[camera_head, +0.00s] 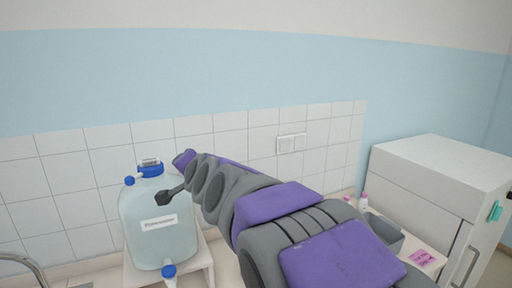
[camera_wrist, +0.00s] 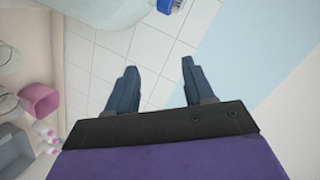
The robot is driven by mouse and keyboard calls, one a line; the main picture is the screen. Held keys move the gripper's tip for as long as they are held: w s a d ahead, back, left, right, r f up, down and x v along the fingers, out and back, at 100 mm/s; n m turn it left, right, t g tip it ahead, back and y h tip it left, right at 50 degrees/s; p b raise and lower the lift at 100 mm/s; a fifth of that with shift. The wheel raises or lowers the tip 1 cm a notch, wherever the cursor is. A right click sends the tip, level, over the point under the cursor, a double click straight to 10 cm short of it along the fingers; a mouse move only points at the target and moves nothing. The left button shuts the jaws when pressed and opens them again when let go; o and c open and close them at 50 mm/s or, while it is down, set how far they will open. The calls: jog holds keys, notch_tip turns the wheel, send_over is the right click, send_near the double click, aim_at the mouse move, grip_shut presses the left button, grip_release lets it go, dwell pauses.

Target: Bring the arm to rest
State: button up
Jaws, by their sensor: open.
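My arm, purple and grey, reaches forward and to the left across the middle of the head view. The end of my gripper (camera_head: 165,197) shows there as a small dark tip in front of a large jug. In the wrist view my gripper (camera_wrist: 158,82) is open, with its two blue-grey fingers apart and nothing between them. Behind the fingers is the white tiled wall (camera_wrist: 150,45). My arm hides part of the counter in the head view.
The clear jug (camera_head: 160,225) with blue cap and tap stands on a white stand (camera_head: 206,262). A white fridge-like cabinet (camera_head: 440,190) is at right. A grey bin (camera_head: 385,238) and small bottles (camera_head: 363,202) are near it. The wrist view shows a pink container (camera_wrist: 40,100) at left.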

jog(key=s+d+f+n+g+h, duration=0.4)
jog(key=s+d+f+g, duration=0.3)
jog(key=s+d+f, duration=1)
jog(key=s+d+f+g+h, duration=0.1)
jog(key=s+d+f+g, duration=0.1)
jog(key=s, duration=0.7)
jog(key=s+d+f+n+g+h, duration=0.1)
jog(key=s+d+f+g, duration=0.2)
jog(key=s+d, duration=0.4)
jog(key=s+d+f+g+h, duration=0.1)
jog(key=s+d+f, duration=0.3)
jog(key=s, duration=0.7)
jog(key=shift+d+f+n+g, duration=0.3)
jog(key=shift+d+n+g, duration=0.1)
jog(key=shift+d+g, duration=0.25)
